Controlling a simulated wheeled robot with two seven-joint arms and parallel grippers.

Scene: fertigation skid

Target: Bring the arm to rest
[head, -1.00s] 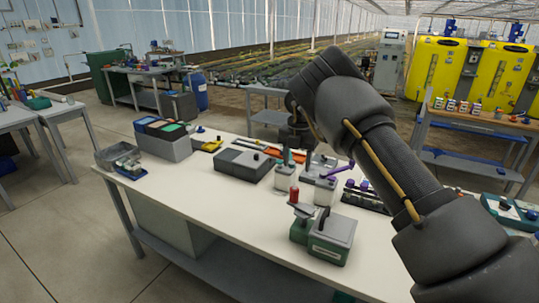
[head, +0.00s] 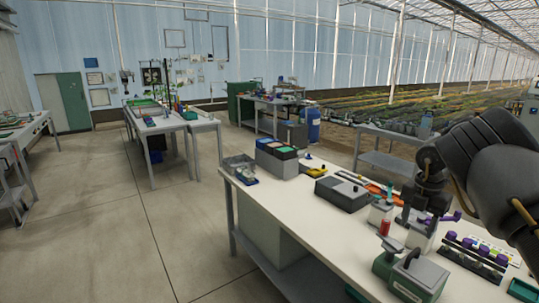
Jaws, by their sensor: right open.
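My right arm comes in from the right edge and bends down over the white-topped workbench (head: 300,216). My right gripper (head: 414,213) hangs at its end, pointing down, open, among the small devices on the bench's right part. It overlaps a white-and-grey box (head: 420,238) in the picture; I cannot tell whether they touch. Its fingertips are small and dark, with nothing visible held between them. My left arm and left gripper are not in view.
A bin box (head: 277,160) stands farther left. The bench's front strip and the floor at left are clear.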

